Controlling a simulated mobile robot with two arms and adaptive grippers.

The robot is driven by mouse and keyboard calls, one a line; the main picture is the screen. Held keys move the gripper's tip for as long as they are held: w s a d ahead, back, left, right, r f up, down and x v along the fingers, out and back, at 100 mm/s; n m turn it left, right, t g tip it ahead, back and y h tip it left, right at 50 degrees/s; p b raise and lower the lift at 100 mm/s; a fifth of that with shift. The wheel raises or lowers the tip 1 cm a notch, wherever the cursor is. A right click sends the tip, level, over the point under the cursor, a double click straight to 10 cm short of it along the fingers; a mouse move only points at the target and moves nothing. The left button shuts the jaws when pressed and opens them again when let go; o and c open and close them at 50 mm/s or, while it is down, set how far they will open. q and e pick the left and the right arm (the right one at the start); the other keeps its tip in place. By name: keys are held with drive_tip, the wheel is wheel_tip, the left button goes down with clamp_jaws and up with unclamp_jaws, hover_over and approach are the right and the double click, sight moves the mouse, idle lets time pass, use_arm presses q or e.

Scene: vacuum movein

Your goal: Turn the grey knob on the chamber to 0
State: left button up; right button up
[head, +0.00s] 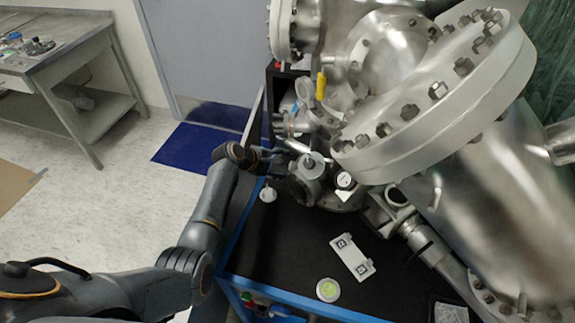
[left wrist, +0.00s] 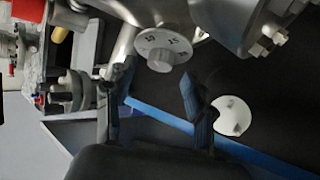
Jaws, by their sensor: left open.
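My left gripper (left wrist: 150,88) is open and empty, with one finger to each side and slightly below the knob. It does not appear to touch the knob. In the head view, my left gripper (head: 274,156) reaches in from the left beside the small fittings of the steel chamber (head: 480,150). The knob's setting is too small to read surely. My right gripper is not in view.
The chamber's large bolted flange (head: 440,95) overhangs the fittings on the right. The black cart top (head: 290,240) has a blue edge and holds a white marker plate (head: 352,258) and a round yellow-green item (head: 327,290). Open floor and a metal table (head: 60,60) lie left.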

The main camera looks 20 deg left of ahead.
use_arm(q)
drive_tip(key=shift+x, duration=0.8)
drive_tip(key=shift+w+d+f, duration=0.1)
drive_tip(key=shift+d+f, duration=0.1)
drive_tip(key=shift+d, duration=0.05)
clamp_jaws()
drive_tip(key=shift+w+r+n+g+p, duration=0.1)
drive_tip(key=shift+r+n+g+p, duration=0.35)
drive_tip(key=shift+p, duration=0.6)
drive_tip(key=shift+f+n+g, duration=0.35)
drive_tip(key=shift+n+g, duration=0.1)
drive_tip(key=shift+g, duration=0.1)
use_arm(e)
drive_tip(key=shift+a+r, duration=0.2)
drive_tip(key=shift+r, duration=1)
